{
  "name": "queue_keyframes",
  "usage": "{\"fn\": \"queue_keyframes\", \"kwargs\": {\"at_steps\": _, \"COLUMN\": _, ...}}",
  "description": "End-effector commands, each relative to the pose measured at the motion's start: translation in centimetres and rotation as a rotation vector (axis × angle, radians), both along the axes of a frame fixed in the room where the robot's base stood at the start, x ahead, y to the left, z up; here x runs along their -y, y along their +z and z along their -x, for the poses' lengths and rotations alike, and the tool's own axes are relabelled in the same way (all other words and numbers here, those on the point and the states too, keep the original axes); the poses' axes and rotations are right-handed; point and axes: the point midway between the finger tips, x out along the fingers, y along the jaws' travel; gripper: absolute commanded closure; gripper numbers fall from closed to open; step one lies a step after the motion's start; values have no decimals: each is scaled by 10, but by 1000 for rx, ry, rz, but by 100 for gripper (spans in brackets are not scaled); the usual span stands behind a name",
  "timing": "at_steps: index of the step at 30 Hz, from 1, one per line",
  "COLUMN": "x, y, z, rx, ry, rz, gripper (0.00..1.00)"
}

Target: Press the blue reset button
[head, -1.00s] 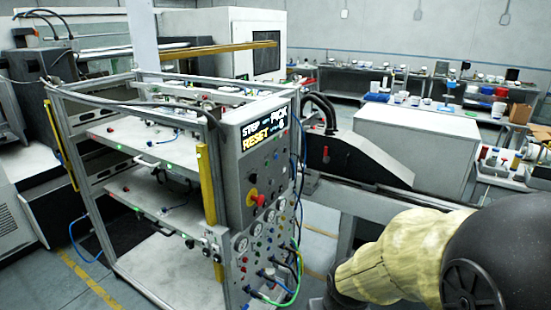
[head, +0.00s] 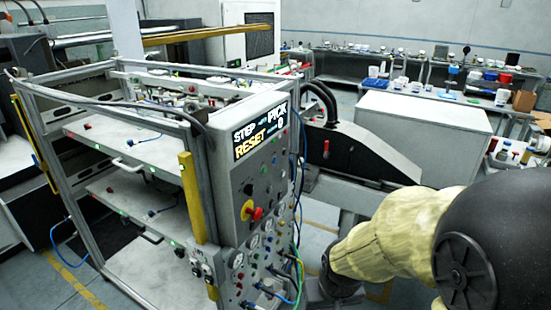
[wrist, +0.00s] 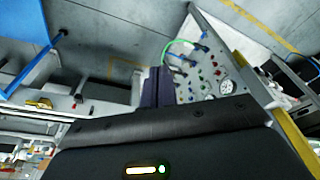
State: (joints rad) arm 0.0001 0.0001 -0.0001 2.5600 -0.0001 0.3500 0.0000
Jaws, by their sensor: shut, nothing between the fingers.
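The control panel (head: 240,185) is the grey front face of a framed rack. A display (head: 258,130) on it reads STEP, PICK and RESET. Small buttons and a red knob on a yellow base (head: 252,212) sit below the display. I cannot pick out the blue reset button for certain among the small controls. The wrist view shows the panel's lower part (wrist: 205,75) with a gauge, coloured knobs and hose fittings. My gripper (wrist: 158,72) shows there as two dark fingers close together, with nothing between them. It appears in front of the panel's side, apart from the controls. The head view does not show it.
Blue and green hoses (head: 297,275) hang from the panel's lower right. Benches (head: 460,85) line the back wall. Some floor (head: 318,235) is clear right of the panel.

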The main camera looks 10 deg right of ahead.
Motion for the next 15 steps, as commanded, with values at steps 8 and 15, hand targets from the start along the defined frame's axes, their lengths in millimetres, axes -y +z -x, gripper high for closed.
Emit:
{"fn": "queue_keyframes", "kwargs": {"at_steps": 8, "x": 1, "y": 1, "z": -6, "rx": 16, "ry": -7, "rz": -1, "gripper": 100}}
{"fn": "queue_keyframes", "kwargs": {"at_steps": 15, "x": 12, "y": 9, "z": -83, "rx": 223, "ry": -98, "rz": -16, "gripper": 100}}
